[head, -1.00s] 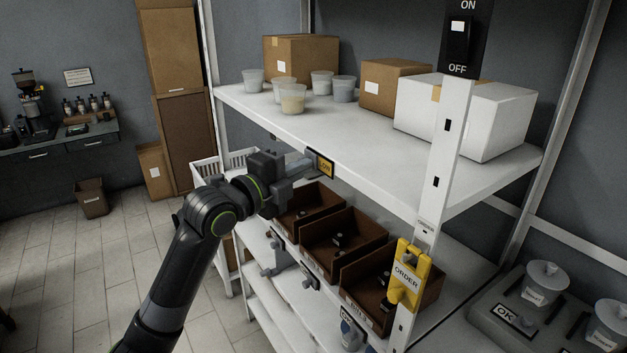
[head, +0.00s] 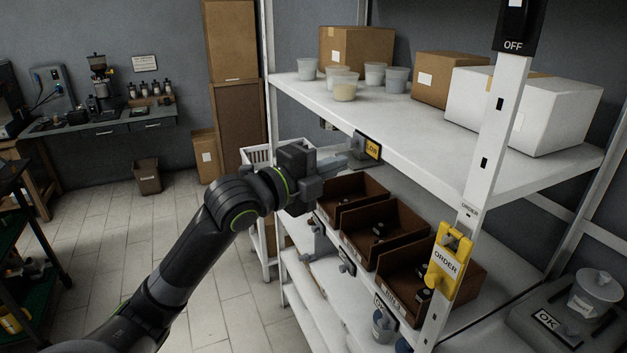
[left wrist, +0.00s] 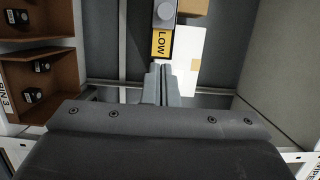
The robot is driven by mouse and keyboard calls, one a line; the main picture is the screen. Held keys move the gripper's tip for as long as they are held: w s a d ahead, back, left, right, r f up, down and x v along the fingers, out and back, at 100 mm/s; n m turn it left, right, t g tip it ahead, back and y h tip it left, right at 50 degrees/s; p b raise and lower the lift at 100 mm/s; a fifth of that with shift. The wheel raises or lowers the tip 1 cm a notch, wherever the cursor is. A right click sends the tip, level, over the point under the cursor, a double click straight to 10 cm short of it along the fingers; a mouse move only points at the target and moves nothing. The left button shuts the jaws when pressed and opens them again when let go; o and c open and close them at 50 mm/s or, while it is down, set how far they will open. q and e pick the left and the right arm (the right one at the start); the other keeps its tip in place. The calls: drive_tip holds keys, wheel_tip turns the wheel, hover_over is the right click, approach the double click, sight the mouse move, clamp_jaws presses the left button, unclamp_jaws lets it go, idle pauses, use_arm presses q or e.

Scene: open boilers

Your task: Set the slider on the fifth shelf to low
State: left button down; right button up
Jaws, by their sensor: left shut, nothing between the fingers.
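In the left wrist view the shut fingertips (left wrist: 160,70) point at the label's end. Contact cannot be told. My right gripper is not in view.
Brown bins (head: 403,262) stand on the shelf below my gripper. Cups (head: 345,92) and boxes (head: 500,97) stand on the white shelf. The tiled floor (head: 120,220) at left is open.

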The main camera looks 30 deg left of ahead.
use_arm(q)
drive_tip(key=v, duration=0.3)
drive_tip(key=b+v, duration=0.1)
drive_tip(key=v, duration=0.1)
drive_tip(key=shift+s+d+r, duration=0.1)
drive_tip(key=shift+d+r, duration=0.05)
drive_tip(key=shift+d, duration=0.2)
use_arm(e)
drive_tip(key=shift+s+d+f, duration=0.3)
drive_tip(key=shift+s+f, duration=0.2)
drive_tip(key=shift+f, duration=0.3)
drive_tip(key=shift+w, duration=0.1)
